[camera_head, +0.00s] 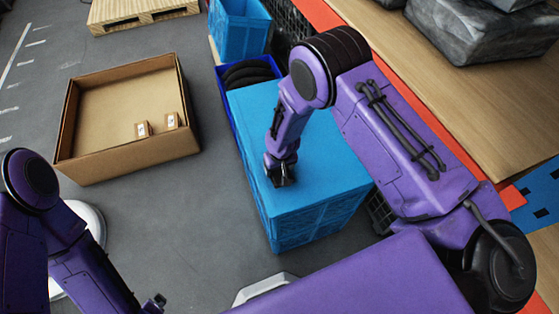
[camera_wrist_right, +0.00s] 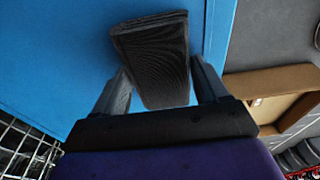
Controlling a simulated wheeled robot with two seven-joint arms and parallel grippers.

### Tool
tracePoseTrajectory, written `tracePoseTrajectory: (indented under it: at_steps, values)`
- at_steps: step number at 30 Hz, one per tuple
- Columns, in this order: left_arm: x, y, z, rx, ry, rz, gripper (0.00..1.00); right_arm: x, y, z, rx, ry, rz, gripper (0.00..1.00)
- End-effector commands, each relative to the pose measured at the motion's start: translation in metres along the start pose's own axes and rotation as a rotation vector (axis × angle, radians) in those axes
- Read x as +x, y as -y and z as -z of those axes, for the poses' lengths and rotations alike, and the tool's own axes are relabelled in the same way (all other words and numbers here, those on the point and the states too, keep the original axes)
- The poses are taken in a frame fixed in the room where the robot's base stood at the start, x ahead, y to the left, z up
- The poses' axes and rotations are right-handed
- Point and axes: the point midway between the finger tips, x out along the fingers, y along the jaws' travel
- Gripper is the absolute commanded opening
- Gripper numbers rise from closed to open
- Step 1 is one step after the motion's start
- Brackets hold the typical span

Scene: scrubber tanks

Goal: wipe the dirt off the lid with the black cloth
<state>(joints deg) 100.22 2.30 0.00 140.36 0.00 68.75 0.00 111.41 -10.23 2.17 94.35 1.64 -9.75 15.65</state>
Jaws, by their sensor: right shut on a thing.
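The blue lid (camera_head: 315,125) tops a blue crate (camera_head: 318,218) in the middle of the head view; it also fills much of the right wrist view (camera_wrist_right: 60,60). My right gripper (camera_head: 283,181) is over the lid's near left part. In the right wrist view, its fingers (camera_wrist_right: 160,88) are shut on the folded black cloth (camera_wrist_right: 152,52), whose far end is at or close to the lid; contact is unclear. No dirt shows on the visible lid; my arm and the cloth hide part of it. My left gripper (camera_head: 155,303) is low at the left, away from the crate, its jaws unclear.
An open cardboard box (camera_head: 125,115) with two small boxes inside stands on the floor at left. A blue bin (camera_head: 247,74) with black contents adjoins the crate behind. A wooden pallet (camera_head: 140,14) lies at the back. Grey floor is clear between box and crate.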

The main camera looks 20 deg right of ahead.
Motion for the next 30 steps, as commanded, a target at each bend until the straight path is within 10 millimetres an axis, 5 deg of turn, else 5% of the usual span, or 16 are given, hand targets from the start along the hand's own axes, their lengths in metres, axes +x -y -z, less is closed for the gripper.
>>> tracePoseTrajectory:
  at_steps: [3, 18, 30]
  values:
    - [-0.015, 0.001, 0.007, 0.000, -0.001, 0.000, 1.00, -0.026, -0.003, 0.004, 0.004, -0.003, -0.001, 0.49]
    - [-0.053, 0.005, 0.022, 0.000, -0.001, 0.000, 1.00, -0.070, -0.008, 0.009, 0.015, -0.002, -0.002, 0.49]
    - [-0.061, 0.005, 0.025, 0.000, -0.001, 0.000, 1.00, -0.079, -0.009, 0.010, 0.017, -0.002, -0.003, 0.49]
